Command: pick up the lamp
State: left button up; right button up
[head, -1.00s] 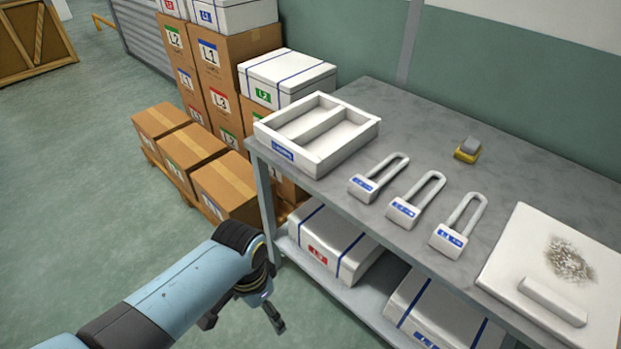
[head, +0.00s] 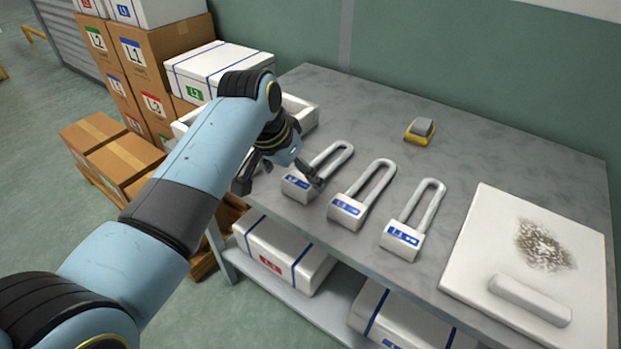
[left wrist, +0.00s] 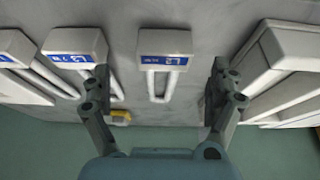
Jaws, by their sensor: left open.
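No thing in view is clearly recognisable as a lamp. A small yellow block with a grey top (head: 420,130) sits toward the back of the table; I cannot tell what it is. It shows in the left wrist view (left wrist: 120,118), partly hidden behind a finger. My left gripper (head: 280,186) is open and empty, above the table by the leftmost white padlock-shaped piece (head: 299,188). In the left wrist view that piece (left wrist: 165,42) lies between the spread fingers (left wrist: 160,75), apart from both. My right gripper is not in view.
Two more white padlock-shaped pieces, one in the middle (head: 347,211) and one to the right (head: 403,241), lie in a row. A white divided tray (head: 300,112) is partly behind my left arm. A white board (head: 470,262) with a dark speckled patch and a white bar fills the right.

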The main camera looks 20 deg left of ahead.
aim_at(298, 181)
pick_arm(q)
jog(key=x, duration=0.4)
jog(key=shift+w+a+f+b, duration=0.2)
jog(key=shift+f+b, duration=0.1)
jog(key=shift+b, duration=0.1)
jog(key=shift+f, duration=0.2)
jog(key=shift+c, duration=0.6)
jog(key=c, duration=1.2)
jog(key=shift+c, duration=0.2)
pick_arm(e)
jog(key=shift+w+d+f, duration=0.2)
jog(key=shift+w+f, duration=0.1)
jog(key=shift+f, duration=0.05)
pick_arm(q)
jog(key=shift+r, duration=0.15)
